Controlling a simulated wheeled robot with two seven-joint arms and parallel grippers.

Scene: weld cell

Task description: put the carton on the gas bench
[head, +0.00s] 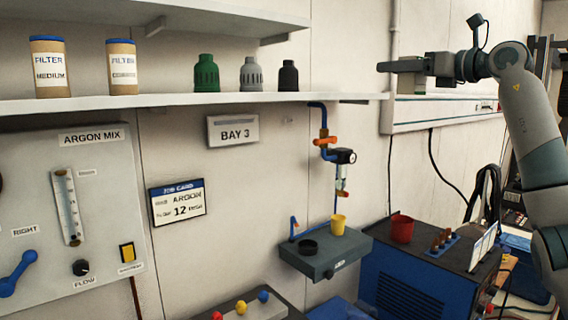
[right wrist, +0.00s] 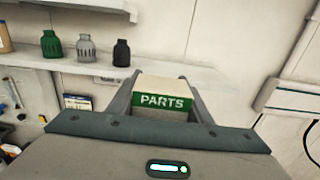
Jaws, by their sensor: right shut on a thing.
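The carton (right wrist: 163,97) is a pale box with a green band reading PARTS, seen in the right wrist view between my right gripper's two fingers. My right gripper (right wrist: 160,98) is shut on it. In the head view the right gripper (head: 402,66) is held high at the upper right, in front of the wall, with a pale part of the carton (head: 411,82) showing below the finger. A grey surface (head: 283,307) with coloured knobs shows at the bottom edge; I cannot tell whether it is the gas bench. My left gripper is not in view.
A wall shelf (head: 190,100) holds filter tubes and bottles left of the gripper. A small grey ledge (head: 325,262) carries a yellow cup and a black ring. A blue machine (head: 395,285) has a red cup (head: 401,229) on top. A gas pipe with a gauge (head: 345,156) runs above the ledge.

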